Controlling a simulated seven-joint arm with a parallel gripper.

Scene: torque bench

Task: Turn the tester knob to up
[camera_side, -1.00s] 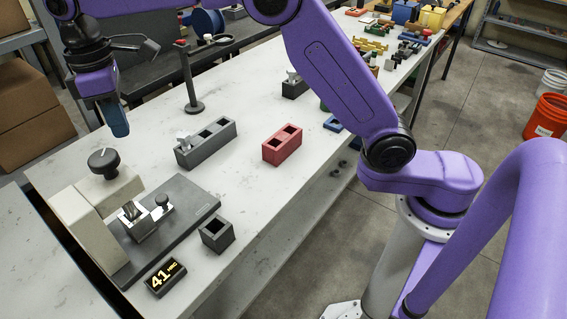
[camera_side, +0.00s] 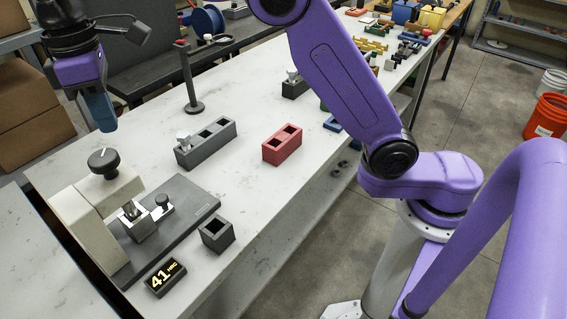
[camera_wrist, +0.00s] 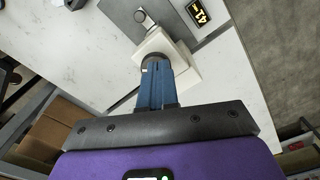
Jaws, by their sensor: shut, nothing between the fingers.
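The tester (camera_side: 75,222) is a cream, C-shaped stand on a dark grey base plate at the left of the bench. Its round black knob (camera_side: 103,161) sits on top with a pale pointer mark. A small metal piece (camera_side: 131,210) sits in the tester's holder under the head. The display (camera_side: 165,276) reads 41 HRC. My gripper (camera_side: 109,128), with blue fingers, is shut and empty, above and behind the knob and apart from it in the side view. In the wrist view, the blue fingers (camera_wrist: 156,68) point toward the tester head and partly hide the knob (camera_wrist: 153,57).
A grey block with sockets (camera_side: 207,146) holds a metal piece at one end. A red two-socket block (camera_side: 282,146), a small dark single-socket block (camera_side: 217,234) and an upright post (camera_side: 190,85) stand nearby. The bench between them is clear.

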